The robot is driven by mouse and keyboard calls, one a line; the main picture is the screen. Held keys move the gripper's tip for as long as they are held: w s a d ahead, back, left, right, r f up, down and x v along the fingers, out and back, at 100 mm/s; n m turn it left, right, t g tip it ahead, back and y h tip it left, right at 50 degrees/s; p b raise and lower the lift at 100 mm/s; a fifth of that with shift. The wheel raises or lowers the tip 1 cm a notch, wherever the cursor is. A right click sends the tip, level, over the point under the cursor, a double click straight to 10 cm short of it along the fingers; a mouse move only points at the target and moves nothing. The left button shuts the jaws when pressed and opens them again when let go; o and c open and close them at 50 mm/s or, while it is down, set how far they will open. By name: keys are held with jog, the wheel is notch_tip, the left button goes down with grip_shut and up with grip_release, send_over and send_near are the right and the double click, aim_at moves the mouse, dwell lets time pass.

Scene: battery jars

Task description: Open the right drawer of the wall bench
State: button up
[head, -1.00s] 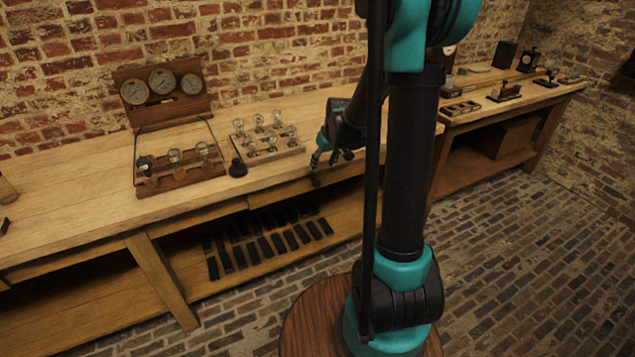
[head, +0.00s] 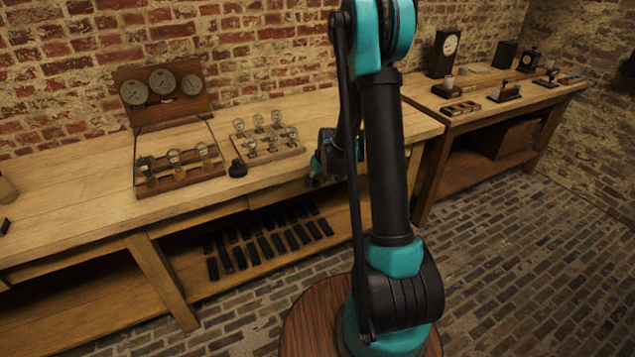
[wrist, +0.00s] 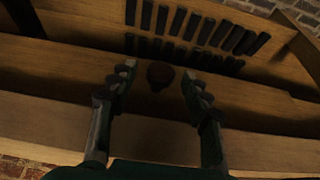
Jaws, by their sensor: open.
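The wall bench (head: 90,200) runs along the brick wall, with a drawer front (head: 275,194) under its top edge. In the wrist view, a dark round knob (wrist: 160,75) stands on the wooden drawer front (wrist: 70,80). My gripper (wrist: 156,80) is open, with one finger on each side of the knob and a visible gap to both. In the head view my gripper (head: 316,180) is at the bench's front edge, partly hidden by my arm. The knob cannot be made out there. The drawer front looks flush with the bench.
Several dark bars (head: 265,245) lie on the lower shelf. A rack of glass jars (head: 268,150) and a gauge stand (head: 160,90) are on the bench top. A second bench (head: 480,115) stands to the right. The brick floor (head: 500,250) is clear.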

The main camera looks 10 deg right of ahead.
jog(key=shift+f, duration=0.1)
grip_shut()
dwell(0.4)
